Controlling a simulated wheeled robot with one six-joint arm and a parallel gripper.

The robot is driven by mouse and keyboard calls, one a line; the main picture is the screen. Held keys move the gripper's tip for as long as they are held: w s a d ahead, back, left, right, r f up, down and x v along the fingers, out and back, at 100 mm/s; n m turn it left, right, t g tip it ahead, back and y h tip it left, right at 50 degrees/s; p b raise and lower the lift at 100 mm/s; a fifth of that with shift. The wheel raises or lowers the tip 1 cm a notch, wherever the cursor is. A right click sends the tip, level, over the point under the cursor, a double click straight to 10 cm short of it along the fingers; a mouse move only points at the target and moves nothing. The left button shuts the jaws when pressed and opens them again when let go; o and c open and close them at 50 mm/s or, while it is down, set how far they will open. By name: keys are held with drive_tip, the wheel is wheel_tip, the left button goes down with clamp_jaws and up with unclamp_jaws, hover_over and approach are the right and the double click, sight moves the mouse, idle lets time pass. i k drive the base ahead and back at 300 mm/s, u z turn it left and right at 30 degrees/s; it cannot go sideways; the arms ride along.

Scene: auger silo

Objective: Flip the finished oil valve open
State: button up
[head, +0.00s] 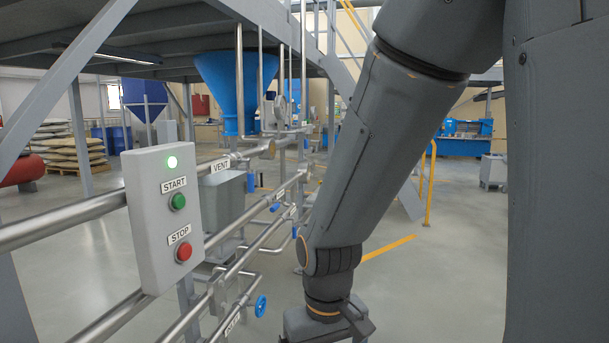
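Steel pipes with blue valve handles run away from me in the head view. A round blue handwheel (260,306) is on the low front pipework, just left of my gripper in the picture. Small blue handles (275,207) and (295,232) sit farther along the pipes. A tag (233,322) near the handwheel and the tags farther back are too small or tilted to read, so I cannot tell which valve is the finished oil one. My gripper (328,324) is at the bottom edge, partly cut off. Its fingertips are not visible, and no contact with a valve shows.
A grey control box (165,215) with a lit green lamp, START and STOP buttons is mounted on the near pipes at left. A VENT tag (220,164) hangs behind it. A blue hopper (237,85) stands beyond. Open floor (430,290) lies right of the pipes.

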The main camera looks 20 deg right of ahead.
sight(294, 227)
drive_tip(key=z, duration=0.8)
drive_tip(key=i, duration=0.9)
drive_tip(key=z, duration=0.7)
drive_tip(key=i, duration=0.7)
drive_tip(key=u, duration=0.9)
drive_tip(key=i, duration=0.65)
drive_tip(key=u, duration=0.6)
